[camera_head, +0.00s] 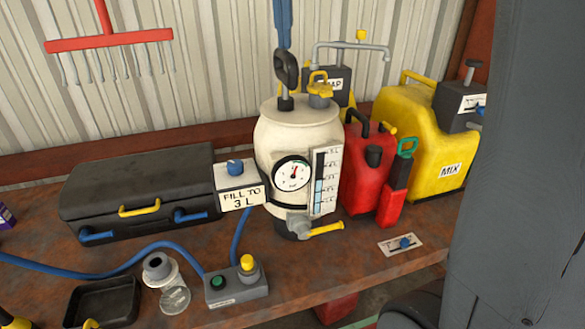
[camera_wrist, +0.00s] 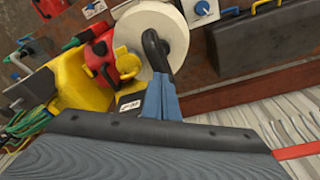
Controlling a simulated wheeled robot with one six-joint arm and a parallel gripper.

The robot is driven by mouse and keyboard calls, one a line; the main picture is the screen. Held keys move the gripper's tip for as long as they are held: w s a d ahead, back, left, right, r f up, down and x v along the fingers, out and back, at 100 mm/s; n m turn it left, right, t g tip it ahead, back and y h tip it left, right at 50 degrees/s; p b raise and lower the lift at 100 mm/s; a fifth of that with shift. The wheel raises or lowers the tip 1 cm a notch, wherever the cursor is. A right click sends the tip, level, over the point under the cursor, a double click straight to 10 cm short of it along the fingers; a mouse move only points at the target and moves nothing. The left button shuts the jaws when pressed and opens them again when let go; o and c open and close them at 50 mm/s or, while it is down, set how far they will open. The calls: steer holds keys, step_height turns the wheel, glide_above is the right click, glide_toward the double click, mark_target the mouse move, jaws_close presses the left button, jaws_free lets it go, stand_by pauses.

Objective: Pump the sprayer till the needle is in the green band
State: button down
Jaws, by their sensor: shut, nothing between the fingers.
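The cream sprayer (camera_head: 297,135) stands upright on the rusty bench, with a yellow cap (camera_head: 319,88) on top. Its black loop pump handle (camera_head: 286,68) rises above the tank on a short visible rod; the handle also shows in the wrist view (camera_wrist: 152,45). The round gauge (camera_head: 292,173) faces me. Its needle points roughly upward; its exact place against the coloured marks is too small to tell. My gripper (camera_head: 283,42) is blue and hangs right above the handle. In the wrist view my gripper (camera_wrist: 160,88) is beside the handle, shut and empty; contact is unclear.
A "FILL TO 3 L" sign (camera_head: 241,197) and black case (camera_head: 140,190) stand left. A red can (camera_head: 361,170) and yellow MIX container (camera_head: 430,135) stand right. A button box (camera_head: 236,285) with a blue hose sits in front. Corrugated wall lies behind.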

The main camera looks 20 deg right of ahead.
steer(key=shift+r+p, duration=0.4)
steer(key=shift+r, duration=1.55)
steer(key=shift+f+b, duration=1.05)
steer(key=shift+f, duration=0.75)
steer(key=shift+r+p, duration=1.2)
steer(key=shift+r, duration=2.35)
steer(key=shift+r, duration=2.5)
